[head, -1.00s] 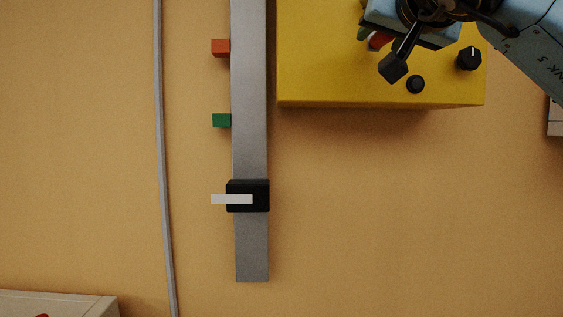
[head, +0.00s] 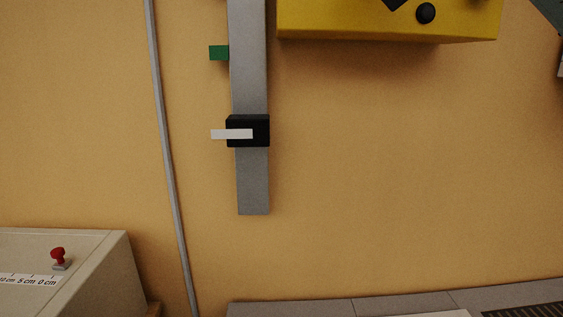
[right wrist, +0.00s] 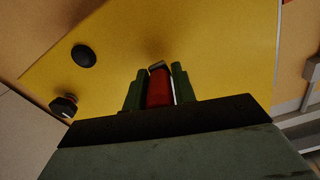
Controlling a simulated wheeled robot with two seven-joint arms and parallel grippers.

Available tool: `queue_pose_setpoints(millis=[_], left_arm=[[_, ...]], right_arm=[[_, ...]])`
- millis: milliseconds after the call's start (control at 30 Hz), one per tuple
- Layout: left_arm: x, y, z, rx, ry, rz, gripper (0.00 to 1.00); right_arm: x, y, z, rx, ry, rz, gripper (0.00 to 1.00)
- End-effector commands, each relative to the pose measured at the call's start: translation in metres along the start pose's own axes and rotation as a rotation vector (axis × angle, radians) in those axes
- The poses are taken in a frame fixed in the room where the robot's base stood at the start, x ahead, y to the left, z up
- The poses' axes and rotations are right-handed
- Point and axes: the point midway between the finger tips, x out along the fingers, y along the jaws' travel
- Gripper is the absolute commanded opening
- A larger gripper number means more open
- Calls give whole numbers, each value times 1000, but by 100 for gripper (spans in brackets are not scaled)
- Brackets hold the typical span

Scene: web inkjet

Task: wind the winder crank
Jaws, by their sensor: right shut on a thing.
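In the right wrist view my right gripper (right wrist: 158,90) has its green fingers on both sides of a red handle (right wrist: 159,88), shut on it. A small grey end shows past the handle, in front of the yellow box face (right wrist: 200,40). The gripper hides the rest of the part, so I cannot tell the crank's angle. In the head view the yellow box (head: 340,22) is cut by the top edge, and the red handle is out of frame. A piece of my right arm shows at the top right corner. My left gripper is in neither current view.
A black button (right wrist: 83,56) and a black knob (right wrist: 64,105) sit on the box beside the gripper. A grey rail (head: 252,185) carries a black slider (head: 260,131) with a white pointer. A green block (head: 218,53) sits beside the rail. A beige case (head: 100,265) stands lower left.

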Motion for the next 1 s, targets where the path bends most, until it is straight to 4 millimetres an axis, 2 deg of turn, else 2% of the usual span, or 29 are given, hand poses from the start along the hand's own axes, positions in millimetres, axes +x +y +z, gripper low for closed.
queue_pose_setpoints(millis=[33,200,233,567,1000], left_arm=[[0,0,0,0,0,0,36],[0,0,0,0,0,0,36],[0,0,0,0,0,0,36],[3,0,0,0,0,0,36],[22,1,2,0,0,1,36]], right_arm=[[0,0,-1,3,0,1,30],[0,0,-1,3,0,1,53],[0,0,-1,3,0,1,55],[-5,0,0,2,3,0,55],[-49,1,1,1,3,0,55]])
